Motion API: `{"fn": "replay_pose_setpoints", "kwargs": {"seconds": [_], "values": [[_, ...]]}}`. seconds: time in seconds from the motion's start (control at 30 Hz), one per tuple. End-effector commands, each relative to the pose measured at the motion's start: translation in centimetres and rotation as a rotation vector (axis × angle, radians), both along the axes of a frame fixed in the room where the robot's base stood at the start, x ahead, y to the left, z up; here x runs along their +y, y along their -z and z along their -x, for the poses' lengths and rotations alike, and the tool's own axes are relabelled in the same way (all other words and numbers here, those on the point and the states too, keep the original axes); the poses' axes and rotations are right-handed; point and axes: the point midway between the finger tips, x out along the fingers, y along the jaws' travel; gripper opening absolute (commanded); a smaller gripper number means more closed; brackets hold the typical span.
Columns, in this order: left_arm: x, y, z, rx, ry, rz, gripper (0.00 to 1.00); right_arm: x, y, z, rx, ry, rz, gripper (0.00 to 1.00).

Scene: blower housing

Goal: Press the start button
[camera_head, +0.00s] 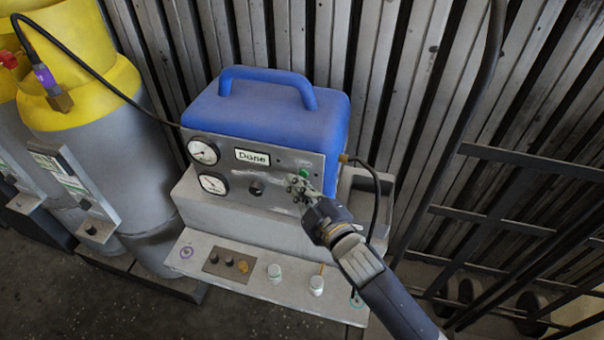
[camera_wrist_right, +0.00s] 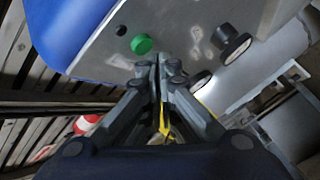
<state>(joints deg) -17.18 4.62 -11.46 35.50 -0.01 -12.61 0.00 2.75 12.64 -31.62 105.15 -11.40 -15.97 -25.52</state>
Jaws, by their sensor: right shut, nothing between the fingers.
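The blue machine (camera_head: 260,115) has a grey front panel (camera_head: 228,176). A small green button (camera_head: 305,172) is on the panel's right part, partly behind my right gripper (camera_head: 294,186). In the right wrist view the green button (camera_wrist_right: 141,44) shows clearly, just left of the fingertips. The right gripper (camera_wrist_right: 159,62) is shut and empty, its tips close to the panel. I cannot tell whether they touch it. A display (camera_head: 252,157) on the panel seems to read "Done". My left gripper is not in view.
Two round gauges (camera_head: 203,151) sit at the panel's left. A black knob (camera_head: 256,187) is in the middle; knobs also show in the wrist view (camera_wrist_right: 235,46). A shelf (camera_head: 225,284) with small jars is below. Grey cylinders (camera_head: 95,150) stand left, a black rack (camera_head: 520,225) right.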

Motion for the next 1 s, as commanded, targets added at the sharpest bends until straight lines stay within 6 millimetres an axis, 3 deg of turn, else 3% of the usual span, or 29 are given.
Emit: {"fn": "replay_pose_setpoints", "kwargs": {"seconds": [1.0], "values": [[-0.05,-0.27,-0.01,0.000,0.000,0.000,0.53,-0.28,-0.01,-0.85,0.000,0.000,0.000,0.00]]}}
